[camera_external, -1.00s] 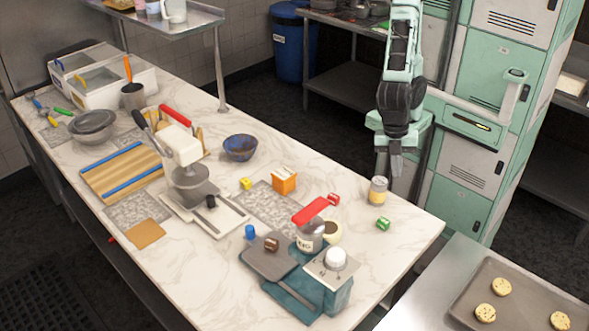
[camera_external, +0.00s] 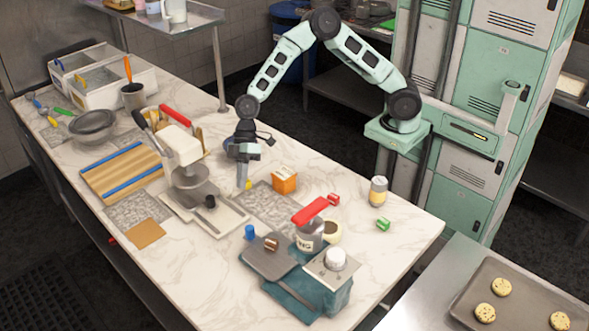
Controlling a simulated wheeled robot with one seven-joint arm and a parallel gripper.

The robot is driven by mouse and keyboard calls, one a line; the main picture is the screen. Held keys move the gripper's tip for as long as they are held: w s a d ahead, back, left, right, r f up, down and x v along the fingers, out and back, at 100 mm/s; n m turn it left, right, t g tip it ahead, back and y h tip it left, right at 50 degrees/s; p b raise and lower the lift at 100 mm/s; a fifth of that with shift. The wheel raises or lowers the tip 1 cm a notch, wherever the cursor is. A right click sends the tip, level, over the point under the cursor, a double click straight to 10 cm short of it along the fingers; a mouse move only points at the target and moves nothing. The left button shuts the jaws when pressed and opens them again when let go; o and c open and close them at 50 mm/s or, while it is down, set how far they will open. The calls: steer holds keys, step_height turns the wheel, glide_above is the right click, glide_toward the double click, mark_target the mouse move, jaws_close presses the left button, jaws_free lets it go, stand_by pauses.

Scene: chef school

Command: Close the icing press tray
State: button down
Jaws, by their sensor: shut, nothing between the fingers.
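A teal press-like device (camera_external: 327,285) with a white knob stands near the front of the counter. A flat grey tray (camera_external: 262,262) extends from its left side, with a small brown cube (camera_external: 271,244) on it. A white press (camera_external: 181,147) with a red handle stands further left on a pale base plate. No readable label settles which is the icing press. My gripper (camera_external: 245,184) points down, shut and empty, right of the white press and at or just above the yellow cube (camera_external: 249,184). It partly hides the blue bowl behind it.
A red-handled container (camera_external: 310,236) stands behind the teal device. An orange box (camera_external: 284,180) is right of my gripper. A blue cup (camera_external: 250,232), red cube (camera_external: 333,199), green cube (camera_external: 383,224) and can (camera_external: 378,191) stand nearby.

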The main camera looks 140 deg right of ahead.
steer(key=p+x, duration=0.2)
steer(key=x, duration=0.6)
steer(key=shift+a+f, duration=0.15)
steer(key=a, duration=0.1)
steer(key=a+p, duration=0.1)
steer(key=shift+w+a, duration=0.25)
steer(key=shift+w, duration=0.15)
steer(key=shift+w+a+f+p, duration=0.1)
steer(key=shift+w+a+p, duration=0.1)
steer(key=shift+a+p, duration=0.4)
steer(key=shift+a, duration=0.1)
steer(key=b, duration=0.3)
glide_toward(278, 259)
steer(key=x, duration=0.5)
